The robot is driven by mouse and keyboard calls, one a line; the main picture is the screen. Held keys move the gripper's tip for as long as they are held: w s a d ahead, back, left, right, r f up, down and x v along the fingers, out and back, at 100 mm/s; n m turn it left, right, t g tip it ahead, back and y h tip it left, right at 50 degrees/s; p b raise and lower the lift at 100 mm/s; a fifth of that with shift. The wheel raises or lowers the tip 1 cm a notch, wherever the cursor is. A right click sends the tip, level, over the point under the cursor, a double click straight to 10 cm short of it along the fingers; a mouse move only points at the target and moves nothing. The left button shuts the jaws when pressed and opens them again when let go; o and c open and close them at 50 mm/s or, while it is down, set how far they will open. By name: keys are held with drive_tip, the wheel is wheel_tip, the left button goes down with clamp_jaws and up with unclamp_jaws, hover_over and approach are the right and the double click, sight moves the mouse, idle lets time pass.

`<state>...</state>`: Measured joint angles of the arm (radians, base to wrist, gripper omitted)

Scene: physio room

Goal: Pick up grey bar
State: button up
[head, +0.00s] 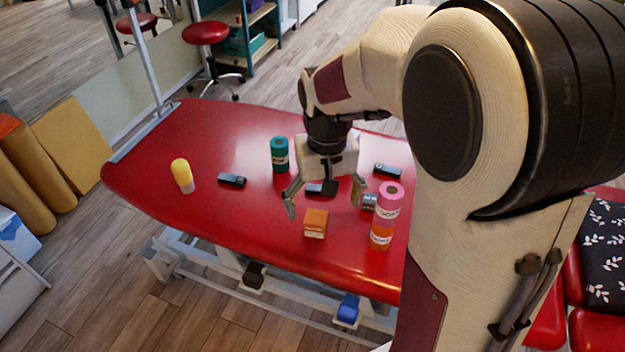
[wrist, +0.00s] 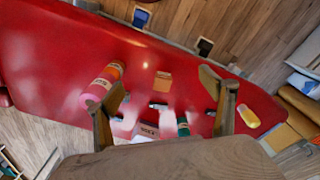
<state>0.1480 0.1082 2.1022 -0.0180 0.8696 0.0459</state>
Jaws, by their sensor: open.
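One bar (head: 232,179) is at left, one bar (head: 317,189) is beneath my gripper, and one bar (head: 387,170) is at right. I cannot tell which is the task's grey bar. My gripper (head: 323,203) is open and empty above the middle bar, with its fingers spread. In the wrist view my gripper (wrist: 165,93) has the middle bar (wrist: 158,106) between its fingers in the picture. The left bar also shows there (wrist: 210,112).
An orange box (head: 316,223) stands in front of my gripper. Pink (head: 389,199) and orange (head: 381,234) cylinders stand stacked at right, beside a grey labelled item (head: 369,201). A green cylinder (head: 279,155) and yellow bottle (head: 182,175) stand left. The table's left front is clear.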

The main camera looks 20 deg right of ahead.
sight(320, 188)
drive_tip(key=w+d+f+m, duration=0.1)
drive_tip(key=w+d+f, duration=0.2)
drive_tip(key=w+f, duration=0.3)
drive_tip(key=w+d+f+m, duration=0.1)
drive_tip(key=w+d+f, duration=0.1)
drive_tip(key=w+f, duration=0.4)
drive_tip(key=w+d+f+m, duration=0.1)
drive_tip(key=w+d+f, duration=0.2)
drive_tip(key=w+f, duration=0.3)
drive_tip(key=shift+d+f+g, duration=0.35)
drive_tip(key=shift+f+g, duration=0.05)
drive_tip(key=w, duration=0.2)
drive_tip(key=w+d+f, duration=0.1)
drive_tip(key=shift+m+t+h, duration=0.4)
drive_tip(key=shift+m+t, duration=0.3)
drive_tip(key=shift+t, duration=0.1)
drive_tip(key=w+r, duration=0.1)
drive_tip(key=w+d+r, duration=0.1)
drive_tip(key=w, duration=0.1)
drive_tip(key=shift+w, duration=0.2)
drive_tip(key=shift+w+d+f, duration=0.1)
drive_tip(key=shift+w+f, duration=0.1)
drive_tip(key=shift+f, duration=1)
